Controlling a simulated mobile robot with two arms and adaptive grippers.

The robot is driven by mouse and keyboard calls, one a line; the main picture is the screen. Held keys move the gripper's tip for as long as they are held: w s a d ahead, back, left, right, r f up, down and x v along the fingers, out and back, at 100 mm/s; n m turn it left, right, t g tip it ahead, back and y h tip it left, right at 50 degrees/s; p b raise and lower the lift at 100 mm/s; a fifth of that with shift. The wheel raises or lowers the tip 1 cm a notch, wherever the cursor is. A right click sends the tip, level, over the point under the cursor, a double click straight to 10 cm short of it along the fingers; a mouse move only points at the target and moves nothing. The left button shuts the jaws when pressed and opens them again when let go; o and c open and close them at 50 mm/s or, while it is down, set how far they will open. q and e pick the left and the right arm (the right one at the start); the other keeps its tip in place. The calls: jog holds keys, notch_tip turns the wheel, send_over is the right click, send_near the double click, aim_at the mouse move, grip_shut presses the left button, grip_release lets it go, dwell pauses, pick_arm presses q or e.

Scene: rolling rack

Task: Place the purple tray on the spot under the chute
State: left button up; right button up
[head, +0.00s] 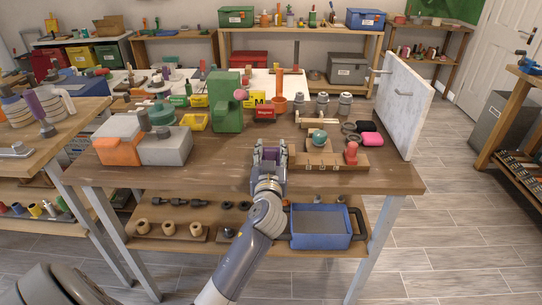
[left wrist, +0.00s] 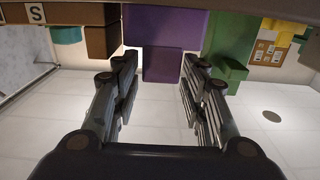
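The purple tray (left wrist: 165,28) shows in the left wrist view, ahead of my left gripper (left wrist: 157,68). Its lower block lies between the two fingertips, with a clear gap at the left finger and the right finger close to it. The fingers are apart and not closed on it. In the head view my left gripper (head: 270,147) is at the front edge of the workbench, and the tray is mostly hidden by it. A green upright stand (head: 228,108), perhaps the chute, is behind and left of the gripper; it also shows in the left wrist view (left wrist: 229,45). My right gripper is not in view.
A wooden block set with a teal ball (head: 319,137) and a red knob (head: 351,150) is just right of the gripper. A grey box (head: 166,147) and an orange box (head: 117,150) stand left. A white board (head: 405,105) stands at the right edge. A blue bin (head: 320,228) is on the lower shelf.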

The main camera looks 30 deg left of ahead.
pick_arm(q)
jog(key=shift+w+a, duration=0.3)
jog(key=shift+w, duration=0.15)
jog(key=c, duration=0.9)
jog(key=shift+c, duration=0.2)
grip_shut()
